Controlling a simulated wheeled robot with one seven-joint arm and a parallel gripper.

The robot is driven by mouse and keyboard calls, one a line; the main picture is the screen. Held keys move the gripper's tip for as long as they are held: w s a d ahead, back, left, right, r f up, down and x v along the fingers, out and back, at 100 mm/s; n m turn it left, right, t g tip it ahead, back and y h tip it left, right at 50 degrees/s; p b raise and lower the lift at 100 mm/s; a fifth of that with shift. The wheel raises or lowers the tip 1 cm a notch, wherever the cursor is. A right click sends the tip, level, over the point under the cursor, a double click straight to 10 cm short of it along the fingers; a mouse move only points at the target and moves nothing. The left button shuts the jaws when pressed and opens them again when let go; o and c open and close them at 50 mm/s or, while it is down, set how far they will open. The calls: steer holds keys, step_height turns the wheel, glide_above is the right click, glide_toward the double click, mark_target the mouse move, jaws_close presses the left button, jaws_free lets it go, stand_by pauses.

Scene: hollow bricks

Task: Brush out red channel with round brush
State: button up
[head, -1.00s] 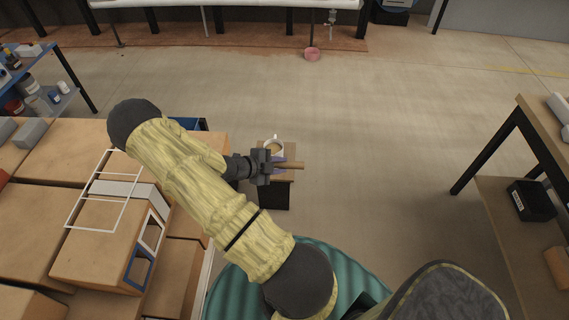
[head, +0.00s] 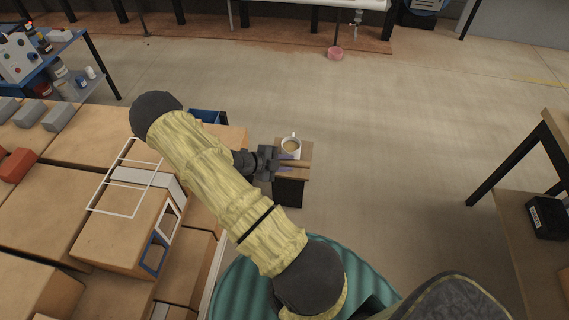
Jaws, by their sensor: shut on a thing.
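My gripper (head: 272,163) is shut on a thin wooden handle (head: 294,163), which sticks out to the right of the jaws. I take it for the brush; its bristles are not clear to see. The gripper is beside a small stool (head: 304,172). A large hollow tan brick (head: 115,232) at the left has one opening edged in blue (head: 154,253) and one edged in white (head: 172,214). I see no red-edged opening. A red block (head: 16,165) lies on bricks at the left edge.
A white cup (head: 291,146) stands on the stool close to my gripper. A blue bin (head: 208,117) is behind my arm. A white wire frame (head: 113,211) stands over the bricks. A table (head: 545,165) is at the right.

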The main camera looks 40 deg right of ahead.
steer(key=shift+r+p, duration=0.35)
steer(key=shift+r, duration=0.25)
steer(key=shift+a, duration=0.1)
stand_by(0.6)
steer(key=w+a, duration=0.4)
steer(key=w, duration=0.1)
steer(key=shift+w+a, duration=0.2)
steer(key=shift+a, duration=0.05)
stand_by(1.1)
steer(key=shift+w+a+b, duration=0.55)
steer(key=shift+w+a, duration=1.5)
steer(key=shift+w, duration=0.3)
steer(key=shift+s+d+f+p, duration=0.1)
steer(key=shift+s+d+p, duration=0.05)
steer(key=shift+s+d, duration=0.9)
steer(key=shift+s+d+p, duration=0.15)
steer(key=shift+s+d, duration=0.7)
steer(key=shift+s, duration=0.4)
